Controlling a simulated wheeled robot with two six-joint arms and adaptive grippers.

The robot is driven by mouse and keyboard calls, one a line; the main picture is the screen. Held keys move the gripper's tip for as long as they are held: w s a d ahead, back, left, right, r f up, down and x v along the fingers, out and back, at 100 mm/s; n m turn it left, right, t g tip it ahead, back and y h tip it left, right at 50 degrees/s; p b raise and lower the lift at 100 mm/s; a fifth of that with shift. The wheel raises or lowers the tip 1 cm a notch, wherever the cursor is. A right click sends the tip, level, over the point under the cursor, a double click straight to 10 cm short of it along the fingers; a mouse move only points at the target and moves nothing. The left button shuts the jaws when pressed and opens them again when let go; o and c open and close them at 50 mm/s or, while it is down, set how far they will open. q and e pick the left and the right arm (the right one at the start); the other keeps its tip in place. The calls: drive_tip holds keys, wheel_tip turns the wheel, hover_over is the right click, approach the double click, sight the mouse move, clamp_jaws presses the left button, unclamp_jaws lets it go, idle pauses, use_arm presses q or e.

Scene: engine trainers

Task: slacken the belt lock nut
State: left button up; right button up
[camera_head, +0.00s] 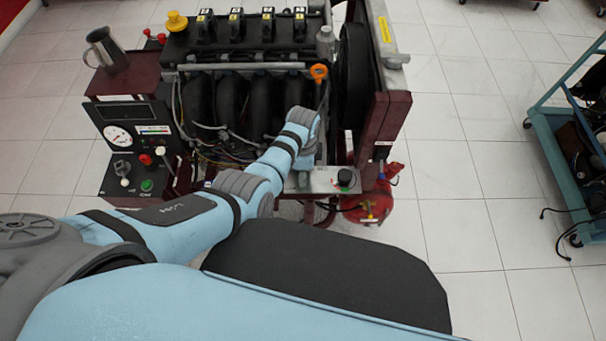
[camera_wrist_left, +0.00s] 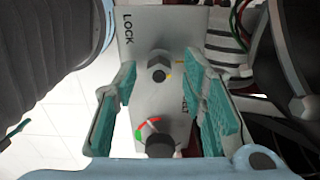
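The belt lock nut (camera_wrist_left: 158,67), a dark hex nut on a washer, sits on a grey metal plate (camera_wrist_left: 150,98) near printed "LOCK" lettering in the left wrist view. My left gripper (camera_wrist_left: 160,78) is open, with its teal-padded fingers on either side of the nut. There are visible gaps between pads and nut. A dark knob (camera_wrist_left: 158,143) with a red and green arc lies on the same plate. In the head view the plate (camera_head: 320,180) is at the engine's front, and my left wrist hides the nut. My right gripper is out of view.
The engine trainer (camera_head: 250,95) stands behind the plate, with hoses and wires near my arm. A gauge panel (camera_head: 135,135) is to the left. A red canister (camera_head: 370,205) is below right. A teal cart (camera_head: 560,135) stands at the far right, with clear floor between.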

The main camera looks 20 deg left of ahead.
use_arm(q)
drive_tip(key=shift+c, duration=0.8)
clamp_jaws()
